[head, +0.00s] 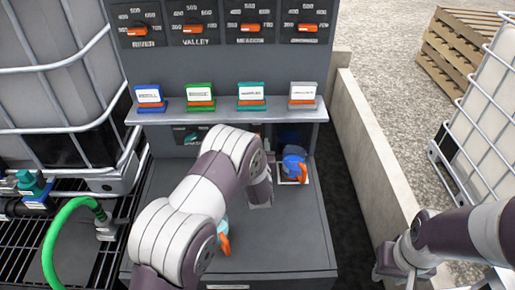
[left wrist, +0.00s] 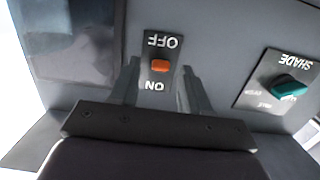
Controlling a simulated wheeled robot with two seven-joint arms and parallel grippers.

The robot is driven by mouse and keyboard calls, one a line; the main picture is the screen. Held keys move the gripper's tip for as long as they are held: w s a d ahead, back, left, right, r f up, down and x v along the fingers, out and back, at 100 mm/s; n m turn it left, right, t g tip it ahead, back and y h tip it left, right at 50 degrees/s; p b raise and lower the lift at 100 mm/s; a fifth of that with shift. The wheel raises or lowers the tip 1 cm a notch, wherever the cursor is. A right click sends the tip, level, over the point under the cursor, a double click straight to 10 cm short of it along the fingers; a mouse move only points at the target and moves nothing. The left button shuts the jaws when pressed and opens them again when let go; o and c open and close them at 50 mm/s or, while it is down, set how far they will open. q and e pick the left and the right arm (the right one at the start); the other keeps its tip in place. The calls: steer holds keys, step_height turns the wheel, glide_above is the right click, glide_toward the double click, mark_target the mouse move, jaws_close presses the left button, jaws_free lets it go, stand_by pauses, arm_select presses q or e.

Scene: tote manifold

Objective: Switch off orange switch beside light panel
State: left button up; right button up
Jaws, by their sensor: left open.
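The orange switch (left wrist: 160,65) sits on a dark plate in the left wrist view, which shows the scene upside down. Its plate reads OFF above and ON below in that picture; I cannot tell which way the switch is set. My left gripper (left wrist: 158,80) is open, its fingers on either side of the switch plate; contact cannot be told. A dark glossy panel (left wrist: 75,40), possibly the light panel, lies left of the switch. In the head view my left arm hides the switch. My right gripper (head: 396,268) is off at the right, away from the console.
A teal SHADE knob (left wrist: 290,87) is right of the switch. A shelf (head: 228,115) with several labelled cards overhangs the console. A blue valve (head: 294,162) and an orange-handled one (head: 223,240) stand on the worktop. A concrete wall (head: 375,150) runs along the right.

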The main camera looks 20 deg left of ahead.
arm_select(q)
steer(key=b+v, duration=0.1)
steer(key=v, duration=1.1)
steer(key=shift+s+b, duration=0.3)
steer(key=shift+b, duration=0.1)
steer(key=s+a+m+g+h, duration=0.3)
steer(key=s+g, duration=1.1)
steer(key=s, duration=0.7)
steer(key=shift+s+r+g+h, duration=0.35)
steer(key=shift+r+h, duration=0.1)
steer(key=shift+h, duration=0.35)
steer(key=shift+s+a, duration=0.1)
steer(key=shift+a, duration=0.05)
